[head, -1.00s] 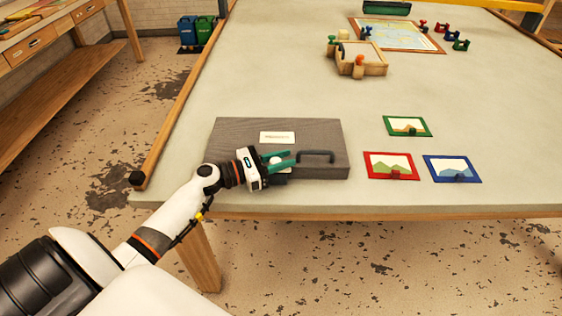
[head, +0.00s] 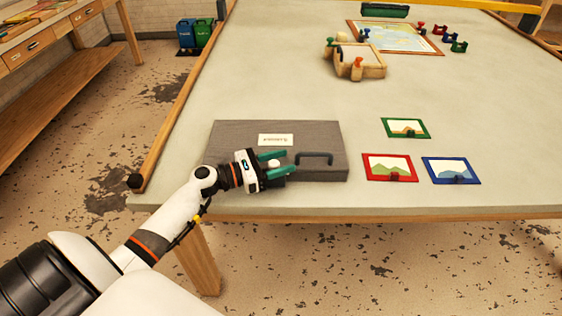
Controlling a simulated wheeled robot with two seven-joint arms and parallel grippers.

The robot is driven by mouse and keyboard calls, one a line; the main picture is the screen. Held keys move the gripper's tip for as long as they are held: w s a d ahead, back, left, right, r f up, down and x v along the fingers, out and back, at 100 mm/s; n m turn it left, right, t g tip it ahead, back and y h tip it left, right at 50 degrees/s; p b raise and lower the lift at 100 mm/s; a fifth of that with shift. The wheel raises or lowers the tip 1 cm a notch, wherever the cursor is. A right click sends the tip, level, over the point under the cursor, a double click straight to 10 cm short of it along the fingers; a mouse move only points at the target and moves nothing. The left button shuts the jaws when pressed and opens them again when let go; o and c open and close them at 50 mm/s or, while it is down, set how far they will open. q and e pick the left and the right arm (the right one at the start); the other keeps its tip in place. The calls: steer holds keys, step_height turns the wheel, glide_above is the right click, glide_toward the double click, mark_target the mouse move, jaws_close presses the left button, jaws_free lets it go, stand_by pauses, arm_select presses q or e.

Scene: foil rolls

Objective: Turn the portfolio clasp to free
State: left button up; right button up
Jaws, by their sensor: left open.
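The grey portfolio case (head: 236,134) lies flat near the table's front edge, with a white label (head: 276,140) on its top. A dark handle (head: 314,158) is at its front right. A small white round knob, which looks like the clasp (head: 274,163), is near the front edge, left of the handle. My left gripper (head: 279,163) is open at the case's front, its two green fingers on either side of the knob. I cannot tell whether they touch it. My right gripper is not in view.
Red (head: 389,167), blue (head: 451,169) and green (head: 405,128) framed pictures lie right of the case. A wooden tray (head: 358,60) and a map board (head: 395,37) with several coloured pieces are farther back. The table middle is clear.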

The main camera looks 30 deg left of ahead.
arm_select(q)
steer(key=b+v, duration=0.1)
steer(key=v, duration=1)
steer(key=shift+s+a, duration=0.2)
steer(key=shift+s, duration=0.1)
